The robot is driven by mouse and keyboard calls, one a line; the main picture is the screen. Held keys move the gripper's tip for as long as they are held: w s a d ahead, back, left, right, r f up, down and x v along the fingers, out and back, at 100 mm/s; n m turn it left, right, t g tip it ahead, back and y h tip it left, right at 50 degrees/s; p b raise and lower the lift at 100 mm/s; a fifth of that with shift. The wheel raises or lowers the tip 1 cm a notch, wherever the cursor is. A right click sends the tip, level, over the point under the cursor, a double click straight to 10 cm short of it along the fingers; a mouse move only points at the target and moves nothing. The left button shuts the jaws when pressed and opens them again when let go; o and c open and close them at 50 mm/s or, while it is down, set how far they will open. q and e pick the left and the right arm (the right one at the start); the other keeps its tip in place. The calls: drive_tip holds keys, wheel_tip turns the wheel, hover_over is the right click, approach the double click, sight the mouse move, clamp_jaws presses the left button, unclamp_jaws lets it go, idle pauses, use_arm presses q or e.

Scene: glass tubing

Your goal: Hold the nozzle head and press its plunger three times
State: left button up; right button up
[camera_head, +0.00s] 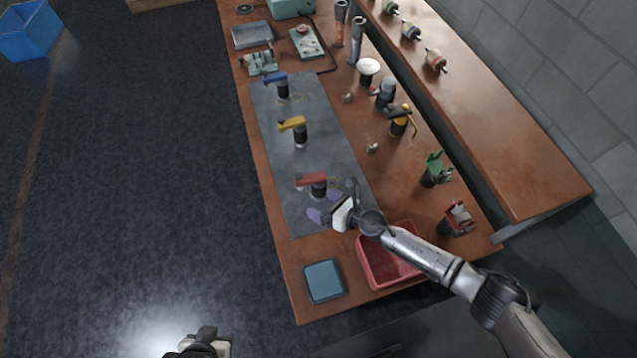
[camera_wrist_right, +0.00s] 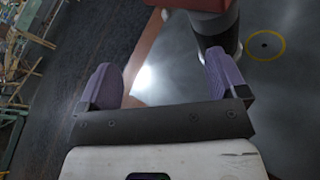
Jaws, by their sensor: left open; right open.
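A red nozzle head (camera_head: 311,180) sits on a dark upright body (camera_head: 318,192) at the near end of the grey mat. Its red part (camera_wrist_right: 200,4) and dark body (camera_wrist_right: 214,30) are cut off by the top of the right wrist view. My right gripper (camera_head: 324,202) is open and empty, low beside it on the near side. In the wrist view, the purple fingers (camera_wrist_right: 165,82) are apart, and the body stands just beyond the right finger, not between them. A yellow head (camera_head: 292,123) and a blue head (camera_head: 275,79) stand farther along the mat. My left gripper (camera_head: 203,343) is partly visible at the bottom edge, off the table.
A red tray (camera_head: 366,266) lies under my right forearm, with a blue-grey pad (camera_head: 323,281) to its left. Several other spray heads, including a green one (camera_head: 434,168), stand along the table's right side. A raised shelf (camera_head: 510,140) runs beyond them.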

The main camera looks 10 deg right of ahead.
sight(322, 192)
drive_tip(key=d+n, duration=0.1)
drive_tip(key=w+d+n+g, duration=0.1)
drive_tip(key=d, duration=0.1)
drive_tip(key=w+d+n, duration=0.1)
drive_tip(key=n, duration=0.1)
drive_tip(key=shift+w+d+f+g+h, duration=0.2)
drive_tip(key=shift+d+f+g+h, duration=0.05)
drive_tip(key=shift+f+g+h, duration=0.15)
drive_tip(key=shift+w+d+f+n, duration=0.1)
drive_tip(key=shift+w+d+n, duration=0.05)
drive_tip(key=shift+d+n, duration=0.15)
drive_tip(key=shift+w+f, duration=0.1)
drive_tip(key=b+x, duration=0.5)
drive_tip(key=x, duration=0.3)
drive_tip(key=shift+f+b, duration=0.3)
drive_tip(key=shift+w+a+f+b, duration=0.2)
drive_tip(key=shift+w+a+b, duration=0.15)
drive_tip(key=shift+a, duration=0.1)
drive_tip(key=shift+a, duration=0.1)
drive_tip(key=shift+c, duration=0.4)
